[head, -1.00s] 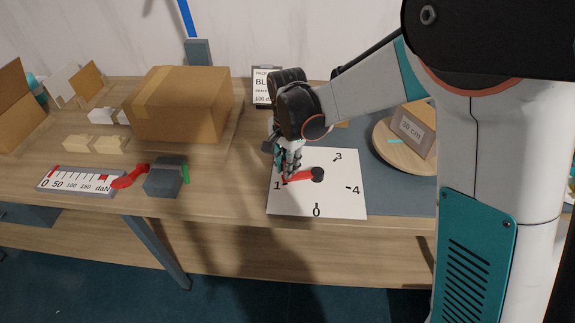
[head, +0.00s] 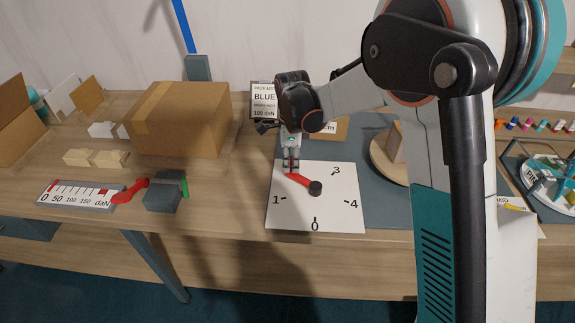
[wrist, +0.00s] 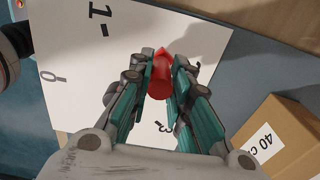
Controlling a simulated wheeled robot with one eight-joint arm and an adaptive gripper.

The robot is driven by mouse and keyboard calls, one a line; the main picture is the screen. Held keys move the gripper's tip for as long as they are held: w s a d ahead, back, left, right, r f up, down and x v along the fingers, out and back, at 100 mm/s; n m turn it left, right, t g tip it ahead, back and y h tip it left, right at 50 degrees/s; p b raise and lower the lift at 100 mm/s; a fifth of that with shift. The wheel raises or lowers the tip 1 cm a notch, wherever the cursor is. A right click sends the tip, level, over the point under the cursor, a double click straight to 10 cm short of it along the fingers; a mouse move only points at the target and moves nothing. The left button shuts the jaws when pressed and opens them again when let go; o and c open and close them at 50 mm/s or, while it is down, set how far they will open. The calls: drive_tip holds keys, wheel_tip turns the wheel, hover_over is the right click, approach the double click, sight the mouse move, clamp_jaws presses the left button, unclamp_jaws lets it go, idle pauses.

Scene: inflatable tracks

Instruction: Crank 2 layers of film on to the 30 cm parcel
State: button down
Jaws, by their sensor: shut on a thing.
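A white dial plate (head: 338,212) marked 0, 1, 3 and 4 lies on the table. A red crank (head: 301,181) turns on its black hub (head: 315,188), its outer end pointing up and left, between 1 and 3. My gripper (head: 291,168) is shut on the crank's outer end. In the wrist view the red crank handle (wrist: 160,76) is between my fingers (wrist: 160,85). A cardboard parcel (head: 393,149) stands on a round wooden turntable (head: 380,163), mostly hidden by my arm; its label is not visible now.
A box labelled 40 c (wrist: 283,143) is near the plate. A large cardboard box (head: 180,118) stands at left. A daN scale (head: 75,196), red lever (head: 130,191) and dark block (head: 163,191) sit at front left.

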drive_tip(key=w+m, duration=0.1)
drive_tip(key=d+m, duration=0.1)
drive_tip(key=shift+w+d+m, duration=0.25)
drive_tip(key=shift+w+m, duration=0.15)
drive_tip(key=shift+w+d, duration=0.2)
drive_tip(key=shift+d, duration=0.05)
drive_tip(key=shift+w+d, duration=0.15)
drive_tip(key=shift+d, duration=0.1)
drive_tip(key=c, duration=1.5)
unclamp_jaws()
drive_tip(key=shift+o, duration=0.3)
drive_tip(key=shift+w, duration=0.1)
drive_tip(key=shift+s, duration=0.2)
